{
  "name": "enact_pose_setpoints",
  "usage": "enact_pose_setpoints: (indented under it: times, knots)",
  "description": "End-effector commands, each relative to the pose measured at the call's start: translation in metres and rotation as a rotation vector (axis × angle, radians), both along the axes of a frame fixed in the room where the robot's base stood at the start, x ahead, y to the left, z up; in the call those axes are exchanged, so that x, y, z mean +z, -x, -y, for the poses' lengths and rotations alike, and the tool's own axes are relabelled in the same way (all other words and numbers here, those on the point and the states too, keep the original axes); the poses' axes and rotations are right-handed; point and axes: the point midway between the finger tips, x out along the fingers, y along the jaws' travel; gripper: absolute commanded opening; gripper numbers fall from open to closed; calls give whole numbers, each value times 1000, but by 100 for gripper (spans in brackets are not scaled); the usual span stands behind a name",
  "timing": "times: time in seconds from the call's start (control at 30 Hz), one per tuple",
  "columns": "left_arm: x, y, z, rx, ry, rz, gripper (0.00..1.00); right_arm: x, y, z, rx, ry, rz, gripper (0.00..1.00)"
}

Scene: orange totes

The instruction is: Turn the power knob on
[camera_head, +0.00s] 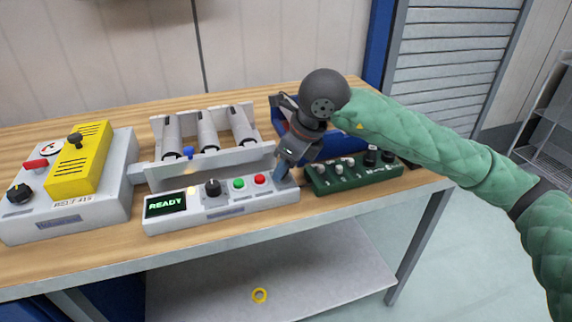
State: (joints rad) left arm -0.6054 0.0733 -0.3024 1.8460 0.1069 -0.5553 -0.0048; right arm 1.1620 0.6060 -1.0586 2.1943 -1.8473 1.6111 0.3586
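A light grey control box (222,213) stands at the middle of the wooden table's front. It carries a lit green "READY" display (166,205), a black knob (212,188), a green button (238,184) and a red button (260,180). No label for the power knob can be read. My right gripper (281,172) points down at the right end of this box, right of the red button. Its fingertips are small and partly hidden, so I cannot tell whether they are open or touching anything. My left gripper is not in view.
A grey unit (112,202) with a yellow block (80,160), a red lever and a black knob stands at left. A rack (205,165) of grey cylinders is behind the control box. A dark green box (345,180) with several knobs is at right.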

Motion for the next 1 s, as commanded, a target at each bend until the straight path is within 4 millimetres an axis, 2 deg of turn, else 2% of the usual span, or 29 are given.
enact_pose_setpoints:
  times: [0.03,0.07,0.43,0.8,1.0]
  knots:
    - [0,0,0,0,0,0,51,0,0,0,0,0,0,49]
    - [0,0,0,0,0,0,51,0,0,0,0,0,0,53]
    - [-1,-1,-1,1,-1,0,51,5,1,2,1,0,0,53]
    - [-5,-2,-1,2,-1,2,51,53,10,20,1,0,2,53]
    - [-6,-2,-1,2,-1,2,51,69,13,26,0,0,0,53]
